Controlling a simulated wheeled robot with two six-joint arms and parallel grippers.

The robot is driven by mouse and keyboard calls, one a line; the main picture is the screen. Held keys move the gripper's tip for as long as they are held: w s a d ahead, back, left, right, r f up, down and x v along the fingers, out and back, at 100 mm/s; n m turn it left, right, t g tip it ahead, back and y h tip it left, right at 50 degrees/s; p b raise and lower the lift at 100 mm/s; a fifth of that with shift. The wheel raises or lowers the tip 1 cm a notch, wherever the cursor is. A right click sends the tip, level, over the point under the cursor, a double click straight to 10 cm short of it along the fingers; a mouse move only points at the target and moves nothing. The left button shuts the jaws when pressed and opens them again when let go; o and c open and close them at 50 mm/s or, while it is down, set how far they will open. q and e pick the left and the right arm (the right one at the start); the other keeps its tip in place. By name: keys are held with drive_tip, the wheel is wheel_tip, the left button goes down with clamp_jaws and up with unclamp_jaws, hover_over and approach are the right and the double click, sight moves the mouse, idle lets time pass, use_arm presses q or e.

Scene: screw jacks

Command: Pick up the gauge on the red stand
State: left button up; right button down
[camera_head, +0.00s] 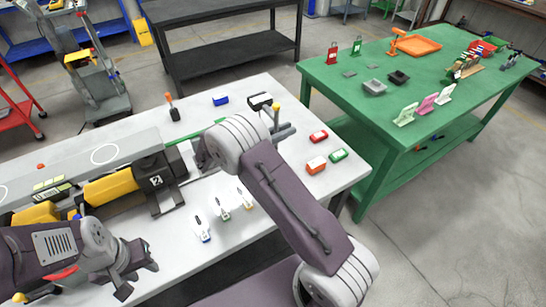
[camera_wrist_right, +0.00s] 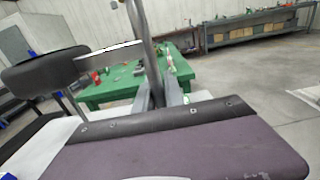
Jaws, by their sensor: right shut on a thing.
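A small red stand (camera_head: 332,53) is upright at the far left end of the green table (camera_head: 350,100). It is too small to tell whether a gauge is on it. My right gripper (camera_head: 281,122) is over the far right part of the grey workbench, well short of the red stand. In the right wrist view its fingers (camera_wrist_right: 159,92) point toward the green table. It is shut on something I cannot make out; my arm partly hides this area. My left gripper (camera_head: 137,272) is over the near left bench; its finger gap is unclear.
A green stand (camera_head: 356,45) is beside the red one. Grey trays (camera_head: 374,87), an orange tray (camera_head: 418,45) and pink and pale-green holders (camera_head: 427,103) share the green table. Small red, orange and green boxes lie on the grey bench (camera_head: 215,250). Floor separates the tables.

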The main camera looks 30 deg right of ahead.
idle(0.4)
drive_tip(key=shift+w+r, duration=0.1)
drive_tip(key=shift+r, duration=0.05)
drive_tip(key=s+d+r, duration=0.5)
drive_tip(key=s+r, duration=0.5)
drive_tip(key=r, duration=0.1)
drive_tip(key=shift+s+p, duration=0.35)
drive_tip(key=shift+p, duration=0.05)
idle(0.4)
drive_tip(key=shift+w+f, duration=0.1)
